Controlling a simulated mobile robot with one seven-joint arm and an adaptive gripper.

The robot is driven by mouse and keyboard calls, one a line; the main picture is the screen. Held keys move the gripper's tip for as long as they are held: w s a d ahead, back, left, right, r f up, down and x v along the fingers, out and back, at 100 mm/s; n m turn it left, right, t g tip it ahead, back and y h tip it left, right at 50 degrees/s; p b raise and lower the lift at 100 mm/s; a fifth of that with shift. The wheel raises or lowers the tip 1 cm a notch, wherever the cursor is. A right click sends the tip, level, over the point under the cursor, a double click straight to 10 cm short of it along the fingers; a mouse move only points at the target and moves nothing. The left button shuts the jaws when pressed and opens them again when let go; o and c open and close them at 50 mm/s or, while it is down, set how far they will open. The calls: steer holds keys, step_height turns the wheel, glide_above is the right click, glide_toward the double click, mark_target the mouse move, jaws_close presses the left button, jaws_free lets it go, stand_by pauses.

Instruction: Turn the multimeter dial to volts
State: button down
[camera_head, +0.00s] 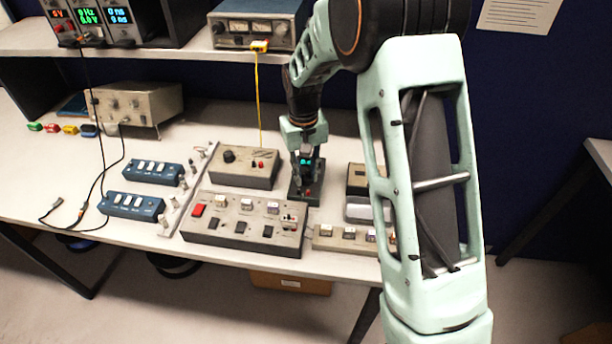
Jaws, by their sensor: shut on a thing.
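The multimeter (311,192) is a small dark device lying on the bench near the middle of the view, with a red spot near its front end. My gripper (305,168) points straight down over it from above. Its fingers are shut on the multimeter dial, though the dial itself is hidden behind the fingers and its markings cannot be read. Small teal lights show at the fingers, and I cannot tell whether they belong to the display or the gripper.
A beige box with a black knob (243,167) stands just left of the multimeter. A switch panel (245,222) lies in front of it. Black and grey boxes (357,180) sit close on the right, partly behind my arm. A yellow cable (258,100) hangs from the shelf (180,42).

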mark_target(305, 178)
steer(key=shift+m, duration=0.6)
steer(key=c, duration=1.7)
jaws_free()
step_height(305, 178, up, 12)
steer(key=shift+a+r, duration=0.1)
steer(key=shift+a, duration=0.05)
steer(key=shift+s, duration=0.1)
